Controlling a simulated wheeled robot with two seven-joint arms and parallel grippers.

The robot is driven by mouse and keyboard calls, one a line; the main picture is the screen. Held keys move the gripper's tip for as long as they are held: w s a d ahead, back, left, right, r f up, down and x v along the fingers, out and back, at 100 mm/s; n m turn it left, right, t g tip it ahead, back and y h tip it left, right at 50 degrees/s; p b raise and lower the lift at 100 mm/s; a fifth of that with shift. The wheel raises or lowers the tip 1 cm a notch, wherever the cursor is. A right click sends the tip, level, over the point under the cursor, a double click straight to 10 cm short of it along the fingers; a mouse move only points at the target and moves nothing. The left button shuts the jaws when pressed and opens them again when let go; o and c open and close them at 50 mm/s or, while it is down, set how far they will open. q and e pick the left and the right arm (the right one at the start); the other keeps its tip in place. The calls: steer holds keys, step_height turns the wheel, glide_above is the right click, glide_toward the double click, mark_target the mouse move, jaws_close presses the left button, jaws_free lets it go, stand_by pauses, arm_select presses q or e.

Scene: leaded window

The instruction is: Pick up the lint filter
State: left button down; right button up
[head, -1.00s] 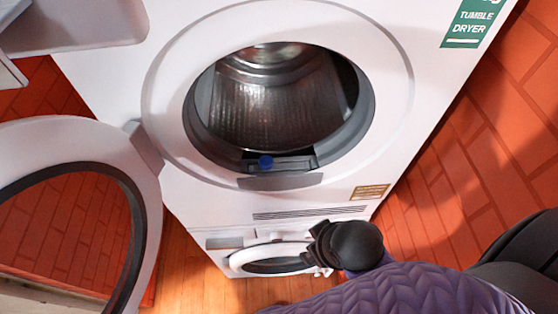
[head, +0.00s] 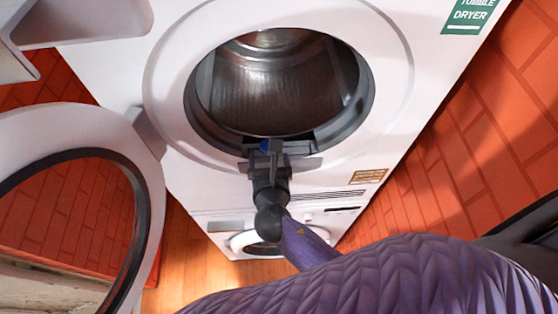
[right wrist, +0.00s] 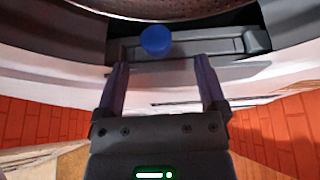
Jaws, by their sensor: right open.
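The lint filter (right wrist: 205,45) is a grey bar with a round blue knob (right wrist: 155,40), seated in the lower rim of the dryer's round opening. In the head view the blue knob (head: 265,146) shows just at the tips of my right gripper (head: 267,157), which partly hides the filter. My right gripper (right wrist: 160,72) is open and empty in the right wrist view. Its two fingers point at the filter, with the knob a little left of the middle and just beyond the tips. I cannot tell whether they touch it. My left gripper is not in view.
The white tumble dryer (head: 390,120) has its round door (head: 148,200) swung open to the left. The metal drum (head: 280,85) behind the filter looks empty. A second white machine (head: 210,227) stands below. Orange brick walls (head: 450,180) lie on both sides.

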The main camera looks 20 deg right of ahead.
mark_target(266, 145)
steer(key=b+x, duration=0.1)
steer(key=x, duration=0.4)
steer(key=shift+w+a, duration=0.1)
steer(key=shift+w, duration=0.3)
jaws_close()
steer(key=shift+r, duration=0.1)
